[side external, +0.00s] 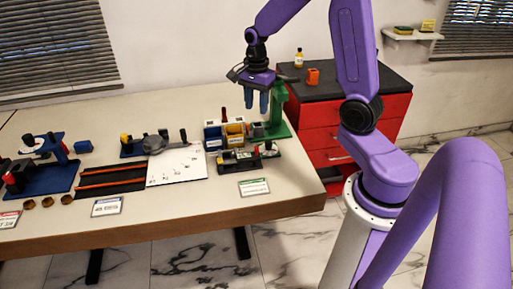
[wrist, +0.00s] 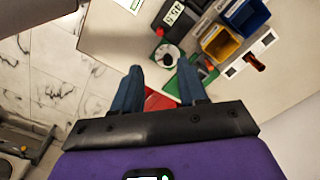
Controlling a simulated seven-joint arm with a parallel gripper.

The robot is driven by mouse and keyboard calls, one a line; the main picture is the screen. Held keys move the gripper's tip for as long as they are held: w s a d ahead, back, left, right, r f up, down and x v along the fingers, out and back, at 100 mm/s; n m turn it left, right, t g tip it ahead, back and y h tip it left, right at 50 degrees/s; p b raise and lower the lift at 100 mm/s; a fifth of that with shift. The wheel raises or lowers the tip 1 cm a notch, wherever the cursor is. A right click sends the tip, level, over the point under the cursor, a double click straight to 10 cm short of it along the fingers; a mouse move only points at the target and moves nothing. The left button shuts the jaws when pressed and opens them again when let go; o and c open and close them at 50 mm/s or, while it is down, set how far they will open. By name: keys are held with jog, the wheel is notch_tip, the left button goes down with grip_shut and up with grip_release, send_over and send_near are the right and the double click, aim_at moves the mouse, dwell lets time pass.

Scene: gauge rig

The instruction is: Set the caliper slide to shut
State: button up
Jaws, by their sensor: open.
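I cannot tell for sure which fixture is the caliper. One candidate is a low black instrument (side external: 240,163) at the table's front right; in the wrist view its digit display (wrist: 174,13) shows at the top. Another is a white strip with a dark upright handle (wrist: 255,62) beside the bins. The state of any slide is too small to read. My gripper (side external: 257,110) is open and empty, pointing down above the table's right end near a green stand (side external: 276,115). In the wrist view its two blue fingers (wrist: 160,68) are spread apart, with a round dial (wrist: 167,55) beyond them.
A yellow bin (wrist: 220,45) and a blue bin (wrist: 247,14) stand close by. A white plate (side external: 177,167), orange-striped black strips (side external: 108,182) and a blue-based fixture (side external: 45,180) lie to the left. A red cabinet (side external: 335,140) stands behind the table.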

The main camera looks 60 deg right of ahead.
aim_at(256, 147)
notch_tip(256, 147, down, 17)
jog(key=shift+f, duration=0.15)
dwell(0.6)
grip_shut()
